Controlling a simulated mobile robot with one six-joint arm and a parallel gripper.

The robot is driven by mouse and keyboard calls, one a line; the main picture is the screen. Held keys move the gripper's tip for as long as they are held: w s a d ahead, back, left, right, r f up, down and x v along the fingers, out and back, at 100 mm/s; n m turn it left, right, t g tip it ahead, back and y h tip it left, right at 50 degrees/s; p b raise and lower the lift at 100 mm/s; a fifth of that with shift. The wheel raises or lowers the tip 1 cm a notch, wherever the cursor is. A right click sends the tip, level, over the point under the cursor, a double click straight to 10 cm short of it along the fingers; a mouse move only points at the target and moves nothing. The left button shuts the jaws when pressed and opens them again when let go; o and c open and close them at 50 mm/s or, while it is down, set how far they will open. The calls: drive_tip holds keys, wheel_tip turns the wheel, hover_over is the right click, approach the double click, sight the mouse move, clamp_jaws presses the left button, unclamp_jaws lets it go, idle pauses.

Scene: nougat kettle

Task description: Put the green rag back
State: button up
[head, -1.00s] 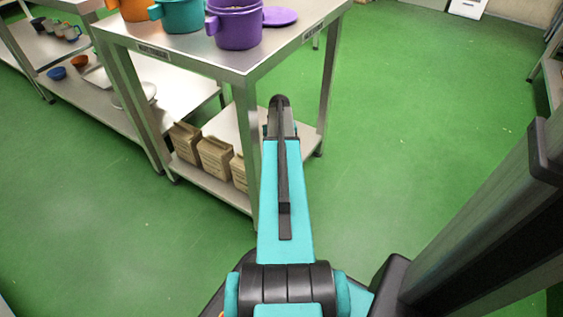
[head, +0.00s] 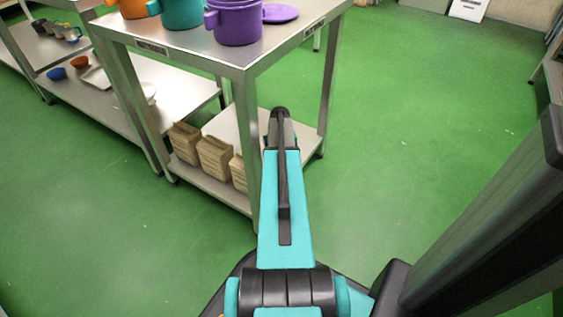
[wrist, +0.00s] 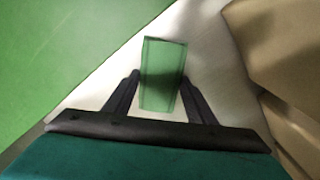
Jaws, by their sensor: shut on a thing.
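The green rag (wrist: 163,72) is a folded rectangle in the wrist view. My gripper (wrist: 160,78) is shut on it, with one dark finger on each side. Behind the rag is the pale lower shelf (wrist: 100,88) of the steel table; I cannot tell whether the rag touches it. In the head view my arm reaches towards the table's lower shelf (head: 218,186), and the arm hides the gripper and the rag.
Beige containers (head: 215,158) stand on the lower shelf, and they show close at the right of the wrist view (wrist: 290,45). A table leg (head: 246,150) rises just left of my arm. Orange, teal and purple (head: 238,24) pots stand on the tabletop. Green floor is clear to the right.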

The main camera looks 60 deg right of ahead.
idle(0.3)
drive_tip(key=o, duration=1.1)
wheel_tip(320, 180, up, 12)
drive_tip(key=p, duration=0.5)
idle(0.4)
